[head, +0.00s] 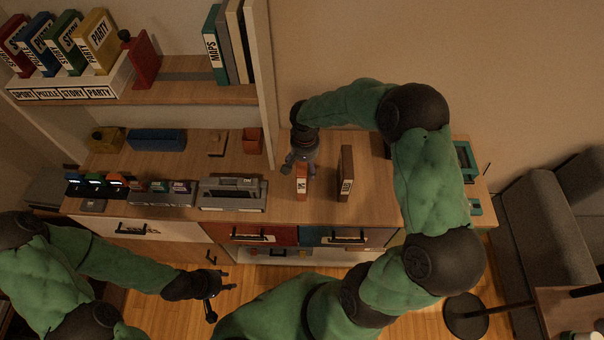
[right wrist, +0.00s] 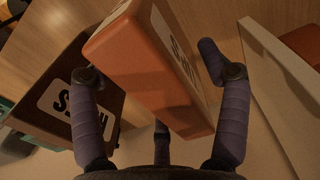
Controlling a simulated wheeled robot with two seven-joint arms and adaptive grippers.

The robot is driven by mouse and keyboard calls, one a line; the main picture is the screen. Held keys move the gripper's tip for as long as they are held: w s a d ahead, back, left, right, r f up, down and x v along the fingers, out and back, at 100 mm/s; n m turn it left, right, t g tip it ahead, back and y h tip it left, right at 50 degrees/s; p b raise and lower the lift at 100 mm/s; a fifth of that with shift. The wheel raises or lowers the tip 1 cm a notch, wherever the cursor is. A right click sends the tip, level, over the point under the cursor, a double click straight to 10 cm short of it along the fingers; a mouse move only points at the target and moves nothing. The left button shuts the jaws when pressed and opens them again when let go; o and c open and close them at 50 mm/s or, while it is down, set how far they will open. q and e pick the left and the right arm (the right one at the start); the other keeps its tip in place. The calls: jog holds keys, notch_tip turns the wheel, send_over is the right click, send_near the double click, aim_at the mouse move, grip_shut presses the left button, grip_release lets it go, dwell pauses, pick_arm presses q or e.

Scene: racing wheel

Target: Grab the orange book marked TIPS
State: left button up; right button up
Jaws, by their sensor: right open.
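The orange book (head: 302,184) stands upright on the cabinet top, its white label partly visible. My right gripper (head: 300,163) is over it from behind. In the right wrist view the orange book (right wrist: 150,75) lies between the spread fingers of my right gripper (right wrist: 150,68), with visible gaps beside it; its lettering is too oblique to read. The gripper is open. My left gripper (head: 218,290) is low at the front, away from the book, with its fingers apart and nothing in them.
A dark brown book (head: 346,173) stands just right of the orange one and also shows in the right wrist view (right wrist: 75,100). The shelf's white side panel (head: 262,80) rises to the left. A grey device (head: 232,193) sits left on the cabinet top.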

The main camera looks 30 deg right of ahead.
grip_shut()
jog(key=shift+r, duration=0.15)
